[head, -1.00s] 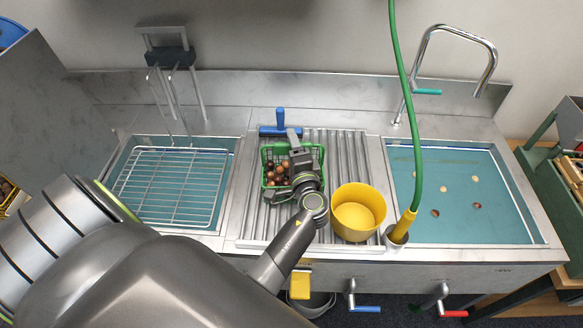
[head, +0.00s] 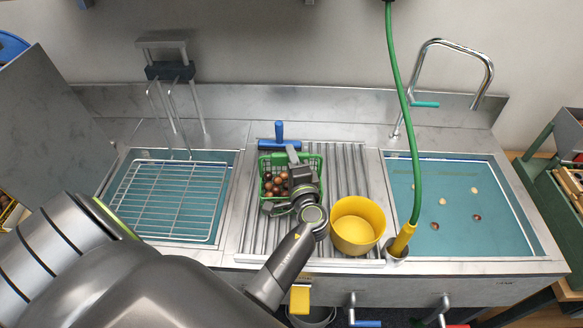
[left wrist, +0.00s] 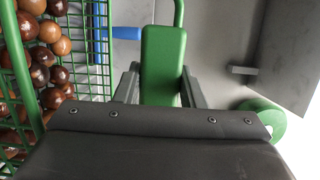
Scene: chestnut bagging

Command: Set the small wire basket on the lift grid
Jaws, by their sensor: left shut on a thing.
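The small green wire basket (head: 266,163) holds several brown chestnuts and stands on the ribbed drainboard in the middle of the bench in the head view. My left gripper (head: 293,154) is at the basket's right side, shut on its green handle. In the left wrist view the fingers of the left gripper (left wrist: 160,88) close on the green handle (left wrist: 163,55), with the basket's wire wall (left wrist: 20,60) at the left. The lift grid (head: 168,198), an empty wire rack, lies over the left basin. My right gripper is not in view.
A yellow bowl (head: 357,226) stands right of the basket. A blue-handled tool (head: 279,142) lies behind it. Lift rods (head: 172,100) rise behind the grid. A green hose (head: 413,150) hangs at the right basin (head: 460,175), where a few chestnuts float.

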